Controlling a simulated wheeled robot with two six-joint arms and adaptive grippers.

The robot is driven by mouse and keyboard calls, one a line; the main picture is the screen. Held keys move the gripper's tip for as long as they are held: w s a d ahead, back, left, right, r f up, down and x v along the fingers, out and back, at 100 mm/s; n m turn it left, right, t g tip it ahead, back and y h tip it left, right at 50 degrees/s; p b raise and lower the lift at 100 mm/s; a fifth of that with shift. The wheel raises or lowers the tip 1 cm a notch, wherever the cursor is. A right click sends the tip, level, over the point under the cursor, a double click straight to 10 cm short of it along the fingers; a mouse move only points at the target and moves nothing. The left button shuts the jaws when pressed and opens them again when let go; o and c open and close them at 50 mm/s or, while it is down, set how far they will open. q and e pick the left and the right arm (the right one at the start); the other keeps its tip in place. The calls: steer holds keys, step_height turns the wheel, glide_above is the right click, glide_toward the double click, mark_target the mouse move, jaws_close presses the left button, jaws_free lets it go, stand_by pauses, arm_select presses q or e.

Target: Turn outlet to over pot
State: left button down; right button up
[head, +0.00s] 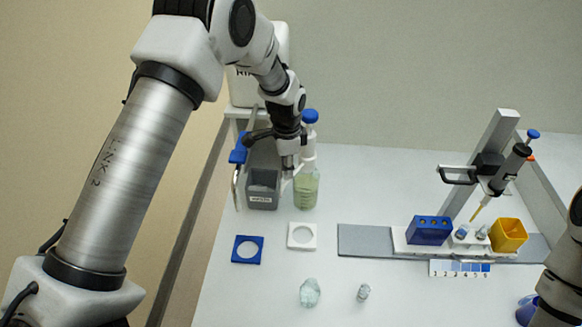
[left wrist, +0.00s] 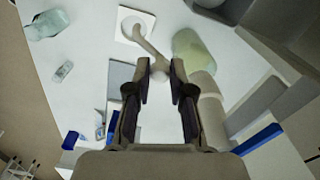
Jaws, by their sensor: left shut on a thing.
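A bottle of pale green liquid (head: 306,190) with a white dispenser top and blue cap (head: 311,117) stands at the back left of the table. My left gripper (head: 287,163) is beside its dispenser top. In the left wrist view, my left gripper (left wrist: 160,78) is shut on the pale outlet tube (left wrist: 149,47), near its rounded end. The tube slants up and left, and its far end overlaps the white square holder (left wrist: 148,20) in the picture. The green bottle (left wrist: 193,48) is right of the tube. A pale glass pot (head: 310,293) is on the front of the table.
A grey labelled bin (head: 263,203) stands left of the bottle. A blue square holder (head: 238,258) and a white one (head: 302,245) lie in front. A small vial (head: 363,292) is nearby. A pipette stand (head: 493,140), blue rack (head: 428,230) and yellow box (head: 508,236) are at right.

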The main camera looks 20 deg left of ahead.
arm_select(q)
steer(key=shift+s+f, duration=0.15)
steer(key=shift+f, duration=0.1)
steer(key=c, duration=1)
jaws_free()
steer(key=shift+w+a+f, duration=0.1)
steer(key=shift+w, duration=0.25)
steer(key=shift+r, duration=3.75)
steer(key=shift+c, duration=0.4)
